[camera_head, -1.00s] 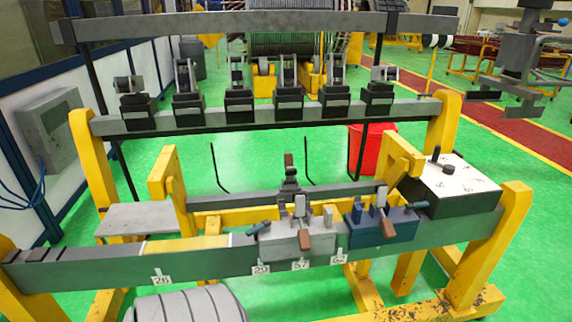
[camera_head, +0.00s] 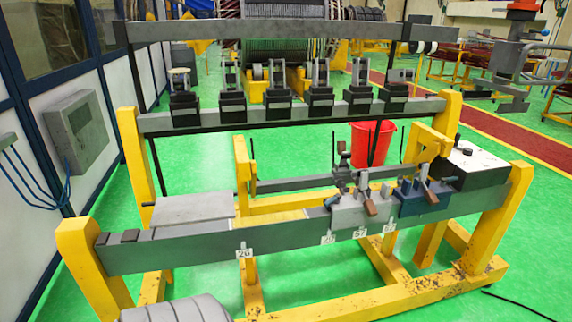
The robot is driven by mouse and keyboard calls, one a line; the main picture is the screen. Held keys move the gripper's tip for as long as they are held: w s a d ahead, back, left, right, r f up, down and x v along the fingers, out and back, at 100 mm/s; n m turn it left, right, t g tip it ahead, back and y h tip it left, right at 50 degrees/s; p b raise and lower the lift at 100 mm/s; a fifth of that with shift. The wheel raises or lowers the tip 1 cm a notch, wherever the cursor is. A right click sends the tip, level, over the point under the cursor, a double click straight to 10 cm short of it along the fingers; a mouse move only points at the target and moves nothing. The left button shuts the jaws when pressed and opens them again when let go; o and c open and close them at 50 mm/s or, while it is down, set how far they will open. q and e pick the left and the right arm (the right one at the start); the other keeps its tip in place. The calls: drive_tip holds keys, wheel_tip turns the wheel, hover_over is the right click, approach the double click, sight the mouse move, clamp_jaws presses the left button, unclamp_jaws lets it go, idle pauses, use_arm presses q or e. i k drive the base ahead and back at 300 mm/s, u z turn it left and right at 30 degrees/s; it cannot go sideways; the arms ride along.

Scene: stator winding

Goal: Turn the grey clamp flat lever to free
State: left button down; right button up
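The grey clamp (camera_head: 348,216) sits on the green-grey beam of the yellow frame, right of centre. A lever with a brown handle (camera_head: 370,208) slants down over its front. A short teal handle (camera_head: 331,200) sticks out at its left end, lying nearly level. I cannot tell from this distance which handle is the flat lever. A blue clamp (camera_head: 421,204) with a similar brown handle (camera_head: 432,196) stands just to its right. Neither of my grippers is in view, and nothing of mine touches the clamps.
White number tags (camera_head: 359,233) hang on the beam (camera_head: 200,249) below the clamps. A flat grey plate (camera_head: 193,208) lies to the left. A black box with a white top (camera_head: 474,155) stands at the right. Several black clamps line the upper rail (camera_head: 210,119). A red bin (camera_head: 372,143) stands behind.

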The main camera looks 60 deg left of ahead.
sight(336, 199)
drive_tip(key=u, duration=1.25)
